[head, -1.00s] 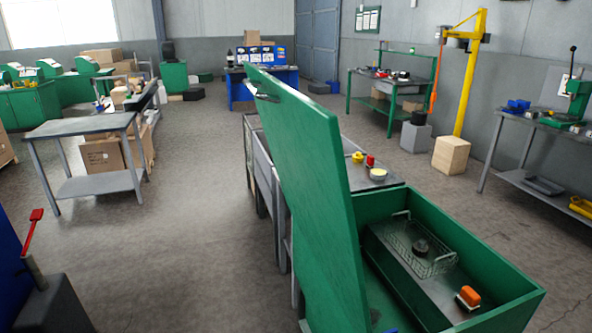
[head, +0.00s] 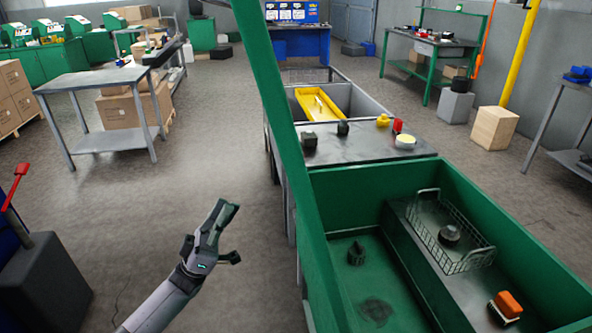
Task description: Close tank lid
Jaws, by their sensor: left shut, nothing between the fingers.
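The green tank (head: 425,172) stands at the lower right with its inside in view. Its green lid (head: 283,125) stands raised along the tank's left side, seen nearly edge-on, its top cut off by the frame. My left gripper (head: 232,232) is left of the lid, over the floor, apart from the lid in the picture. It is shut and empty. Inside the tank are a wire basket (head: 451,232) with a dark round part, an orange-topped brush (head: 507,305) and a dark fitting (head: 356,253) on the tank floor. My right gripper is not in view.
Behind the tank, a grey top (head: 365,145) bears small yellow, red and black items, with a yellow tray (head: 320,104) in a basin beyond. A dark block with a red lever (head: 18,180) stands at the left edge. The floor (head: 205,150) left of the lid is clear.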

